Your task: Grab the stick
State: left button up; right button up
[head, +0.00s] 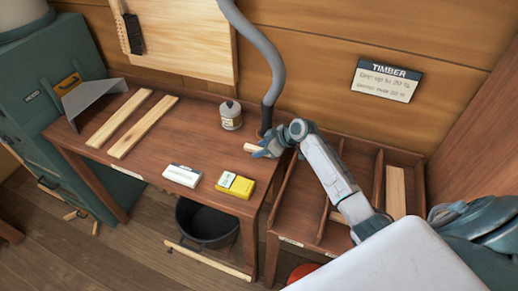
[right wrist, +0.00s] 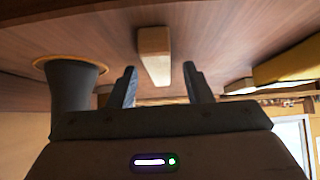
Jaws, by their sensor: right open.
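A short pale wooden stick (head: 252,148) lies on the brown workbench (head: 205,125), near its right end. My right gripper (head: 265,150) is just at its right end, low over the bench. In the right wrist view the stick (right wrist: 153,54) lies lengthwise ahead of my open right gripper (right wrist: 158,78). Its near end shows between the two fingertips, with a gap on each side. Part of the stick is hidden by the gripper in the head view. My left gripper is not in view.
A grey hose (head: 268,60) comes down close behind the gripper. A tin (head: 231,115), a white box (head: 182,175) and a yellow box (head: 235,185) stand nearby. Two planks (head: 143,127) lie at left. A divided timber tray (head: 300,205) is at right, a black bucket (head: 205,224) below.

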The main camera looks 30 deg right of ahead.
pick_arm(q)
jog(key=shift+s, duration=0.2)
pick_arm(e)
jog(key=shift+c, duration=0.4)
grip_shut()
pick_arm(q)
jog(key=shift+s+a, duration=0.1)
